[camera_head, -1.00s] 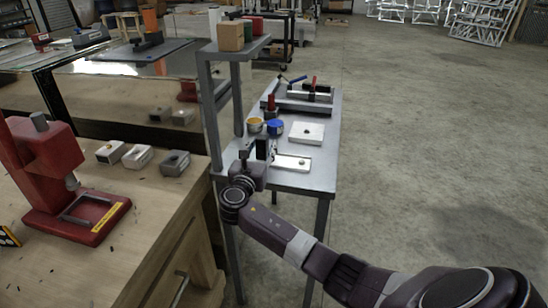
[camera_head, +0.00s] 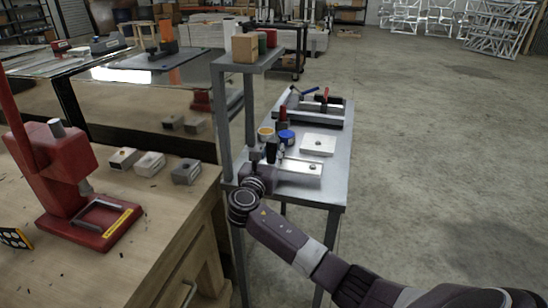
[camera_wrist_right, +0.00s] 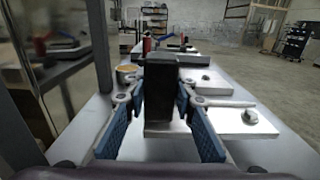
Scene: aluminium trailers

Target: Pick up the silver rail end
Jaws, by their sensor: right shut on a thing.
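My right gripper (camera_head: 266,160) is over the near left part of the metal table, beside the shelf post. Small blocks with holes lie on the wooden bench: two pale ones (camera_head: 123,159) (camera_head: 150,164) and a grey one (camera_head: 186,172). My left gripper is not in view.
The metal table (camera_head: 335,185) holds a pale plate (camera_head: 318,145), a flat silver plate (camera_head: 305,168), a yellow cup (camera_head: 265,134), a blue round item (camera_head: 286,137) and a clamp fixture (camera_head: 320,105). A red press (camera_head: 70,185) stands on the wooden bench. The floor at right is clear.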

